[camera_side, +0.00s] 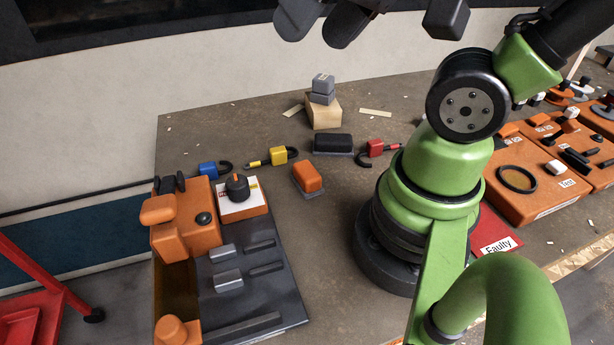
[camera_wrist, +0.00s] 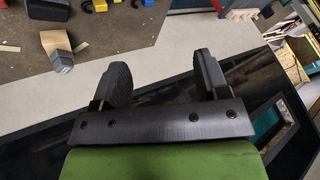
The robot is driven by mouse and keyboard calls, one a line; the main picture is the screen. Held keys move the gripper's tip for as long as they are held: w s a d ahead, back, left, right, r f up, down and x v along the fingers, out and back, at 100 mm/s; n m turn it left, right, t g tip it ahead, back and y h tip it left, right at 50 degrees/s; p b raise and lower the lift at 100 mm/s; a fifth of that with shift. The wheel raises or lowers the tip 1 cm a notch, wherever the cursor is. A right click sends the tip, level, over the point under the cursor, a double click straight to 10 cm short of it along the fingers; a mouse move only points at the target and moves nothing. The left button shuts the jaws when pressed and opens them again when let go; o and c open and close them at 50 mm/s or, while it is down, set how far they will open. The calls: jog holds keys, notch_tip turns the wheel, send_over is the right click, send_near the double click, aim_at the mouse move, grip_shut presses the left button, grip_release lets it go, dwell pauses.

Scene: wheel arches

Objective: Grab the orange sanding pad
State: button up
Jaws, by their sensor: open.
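The orange sanding pad (camera_side: 307,177) is a small block with an orange top and a grey base. It lies on the brown table in the side view, just right of the orange unit with the black knob.
A black pad (camera_side: 333,144) lies just behind the orange one. Yellow (camera_side: 278,156), red (camera_side: 376,148) and blue (camera_side: 208,170) hooked pieces lie nearby. A wooden block (camera_side: 323,112) carries grey blocks. A grey and orange fixture (camera_side: 245,285) stands left; orange panels (camera_side: 535,185) lie right.

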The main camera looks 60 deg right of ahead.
jog(key=w+d+f+m+g+h, duration=0.25)
jog(key=w+d+f, duration=0.3)
jog(key=f, duration=0.35)
jog(key=g, duration=0.4)
send_over(305, 167)
jog(key=shift+m+y, duration=0.35)
jog(key=shift+y, duration=0.1)
notch_tip(305, 167, down, 10)
jog(key=shift+f, duration=0.15)
notch_tip(305, 167, down, 5)
jog(key=shift+s+r, duration=0.1)
jog(key=shift+r, duration=0.1)
jog(key=shift+f, duration=3)
jog(key=shift+c, duration=0.5)
jog(key=c, duration=0.8)
jog(key=shift+r, duration=0.1)
